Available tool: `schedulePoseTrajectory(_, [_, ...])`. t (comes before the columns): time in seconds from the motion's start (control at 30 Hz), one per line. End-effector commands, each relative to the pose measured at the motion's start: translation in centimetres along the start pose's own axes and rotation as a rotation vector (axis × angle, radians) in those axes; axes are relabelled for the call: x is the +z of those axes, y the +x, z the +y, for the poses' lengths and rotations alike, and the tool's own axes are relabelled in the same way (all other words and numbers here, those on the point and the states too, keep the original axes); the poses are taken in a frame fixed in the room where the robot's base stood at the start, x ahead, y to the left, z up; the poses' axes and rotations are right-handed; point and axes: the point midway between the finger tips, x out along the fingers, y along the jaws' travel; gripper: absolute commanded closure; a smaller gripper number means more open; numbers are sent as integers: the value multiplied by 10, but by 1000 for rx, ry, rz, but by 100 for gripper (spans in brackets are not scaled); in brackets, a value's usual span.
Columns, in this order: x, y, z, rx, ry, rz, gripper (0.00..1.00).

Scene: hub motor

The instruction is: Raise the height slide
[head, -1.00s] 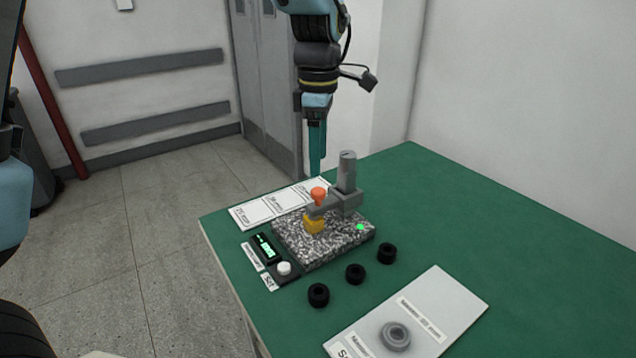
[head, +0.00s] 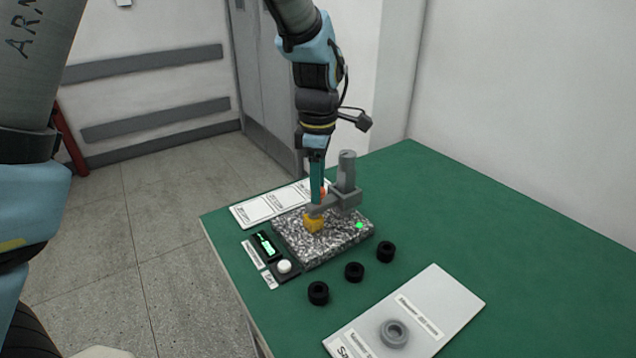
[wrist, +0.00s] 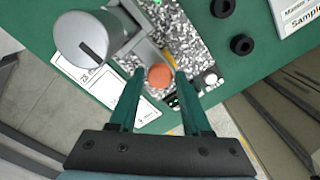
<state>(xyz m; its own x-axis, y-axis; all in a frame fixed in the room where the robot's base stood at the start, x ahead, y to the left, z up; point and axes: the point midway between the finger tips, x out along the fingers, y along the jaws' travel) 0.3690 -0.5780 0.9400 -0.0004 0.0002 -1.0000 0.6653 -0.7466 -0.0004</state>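The height gauge stands on a speckled granite plate (head: 340,239), with a grey column (head: 347,172) and a grey arm (head: 334,204) reaching out to the left. An orange-red knob, taken to be the height slide's grip, sits on that arm; it shows as a disc in the wrist view (wrist: 160,76), and my fingers mostly hide it in the head view. A yellow block (head: 313,223) is below the arm. My gripper (head: 318,198) points down at the knob. In the wrist view my gripper (wrist: 160,84) is open, one teal finger on each side of the knob, with gaps visible.
A small display (head: 265,246) and a white button (head: 284,266) are at the plate's left. Several black rings, one here (head: 354,272), lie in front. A white sample card (head: 410,315) with a grey ring (head: 394,333) lies front right. The green table (head: 480,240) is clear at right.

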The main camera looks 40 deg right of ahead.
Motion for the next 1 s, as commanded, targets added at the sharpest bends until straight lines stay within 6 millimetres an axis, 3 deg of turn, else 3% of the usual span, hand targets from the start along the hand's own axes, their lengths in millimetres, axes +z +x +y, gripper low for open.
schedulePoseTrajectory(0.07, [0,0,0,0,0,0,62])
schedulePoseTrajectory(0.4, [0,0,0,0,0,0,100])
schedulePoseTrajectory(1.0, [0,0,0,-1,0,0,100])
